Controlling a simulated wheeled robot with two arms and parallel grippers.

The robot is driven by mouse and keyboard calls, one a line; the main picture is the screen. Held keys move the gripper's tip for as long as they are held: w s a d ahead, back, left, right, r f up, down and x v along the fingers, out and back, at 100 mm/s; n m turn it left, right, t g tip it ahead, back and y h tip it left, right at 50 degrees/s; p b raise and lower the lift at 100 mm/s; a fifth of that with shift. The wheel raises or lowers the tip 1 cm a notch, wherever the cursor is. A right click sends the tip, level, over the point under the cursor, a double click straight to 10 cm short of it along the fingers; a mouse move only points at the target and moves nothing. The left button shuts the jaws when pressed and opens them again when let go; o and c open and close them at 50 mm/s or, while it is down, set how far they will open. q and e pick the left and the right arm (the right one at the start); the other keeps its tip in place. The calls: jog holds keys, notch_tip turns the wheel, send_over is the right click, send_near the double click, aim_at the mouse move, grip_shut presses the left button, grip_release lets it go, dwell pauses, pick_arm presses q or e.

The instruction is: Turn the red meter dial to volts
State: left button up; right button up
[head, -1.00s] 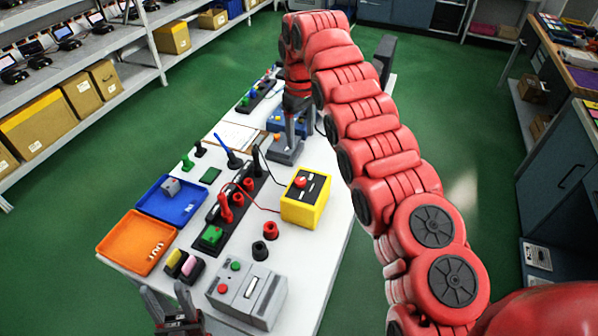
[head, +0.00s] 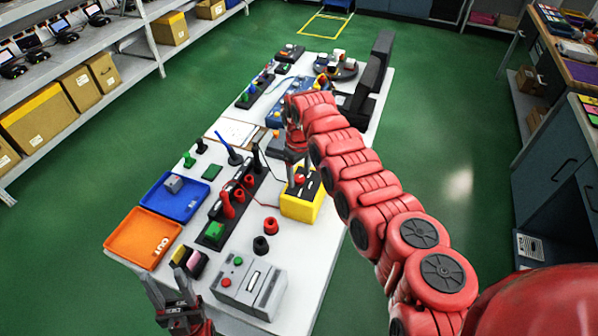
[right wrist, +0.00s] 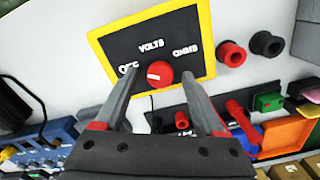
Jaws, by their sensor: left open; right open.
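The meter is a yellow box (head: 301,207) with a black face (right wrist: 185,42); in the right wrist view it reads OFF, VOLTS and OHMS. Its red dial (right wrist: 160,74) has a white mark pointing left, toward OFF; VOLTS is above the dial. My right gripper (right wrist: 160,78) is open, its fingers on either side of the dial; I cannot tell whether they touch it. In the head view the right gripper (head: 292,168) is over the meter, partly hiding its top. My left gripper (head: 168,280) is open and empty at the table's near left edge.
A grey box with buttons (head: 248,288), an orange tray (head: 143,238), a blue tray (head: 175,196) and black and red ring-shaped pieces (head: 261,246) stand near the meter. A black strip with red plugs (head: 228,205) lies left of it.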

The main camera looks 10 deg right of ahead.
jog(key=shift+c, duration=0.2)
grip_shut()
jog(key=shift+f, duration=0.1)
jog(key=m+b, duration=0.2)
jog(key=shift+f+m+b, duration=0.2)
jog(key=shift+m+b, duration=0.15)
jog(key=shift+m, duration=0.05)
jog(key=m+b, duration=0.5)
jog(key=m, duration=0.1)
jog(key=shift+r+m, duration=0.2)
jog(key=shift+m, duration=0.2)
jog(key=shift+m+b, duration=0.3)
jog(key=shift+m, duration=0.8)
